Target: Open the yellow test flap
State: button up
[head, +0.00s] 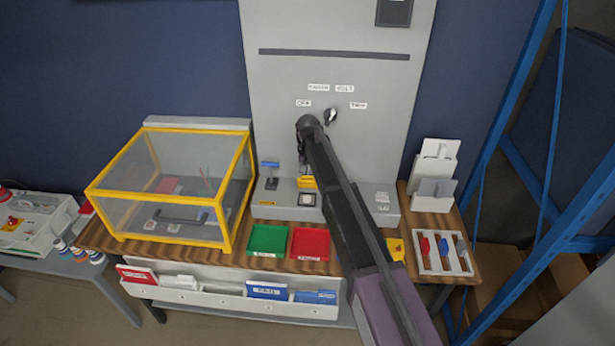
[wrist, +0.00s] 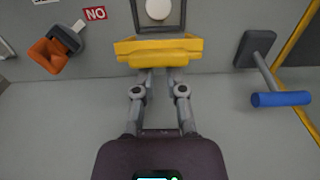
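The yellow test flap (head: 307,182) is on the grey console, just behind a dark-framed pale button. In the wrist view the yellow flap (wrist: 158,47) is a wide bar with a lip, at the top middle. My gripper (wrist: 163,72) points straight at it from above in the head view. Its two grey fingers reach the flap's edge and seem to touch it. The fingertips are hidden by the yellow lip, so their gap and any hold are unclear. In the head view my arm covers part of the console right of the flap.
A blue-handled lever (head: 270,172) stands left of the flap. Green (head: 268,240) and red (head: 310,244) trays sit in front. A yellow-framed clear box (head: 232,200) stands left.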

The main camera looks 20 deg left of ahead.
jog(key=o, duration=0.9)
jog(key=shift+s+r, duration=0.1)
jog(key=shift+s, duration=0.1)
jog(key=shift+c, duration=0.2)
jog(key=shift+s+d, duration=0.1)
jog(key=shift+s+d+f, duration=0.2)
jog(key=shift+s+f, duration=0.05)
jog(key=shift+s, duration=0.5)
jog(key=s+f+b, duration=0.2)
jog(key=s+d+f+b, duration=0.1)
jog(key=s+b, duration=0.1)
jog(key=shift+s+f, duration=0.3)
jog(key=shift+f, duration=0.1)
notch_tip(320, 180, up, 12)
jog(key=s+p, duration=0.1)
jog(key=p, duration=1.1)
jog(key=s+d+f+b, duration=0.2)
jog(key=d, duration=1.1)
jog(key=s+d+f+m+b, duration=0.1)
jog(key=s+d+f+b, duration=0.1)
jog(key=d, duration=1.1)
jog(key=shift+s+f+b, duration=0.35)
jog(key=shift+s+b, duration=0.15)
jog(key=shift+s, duration=0.15)
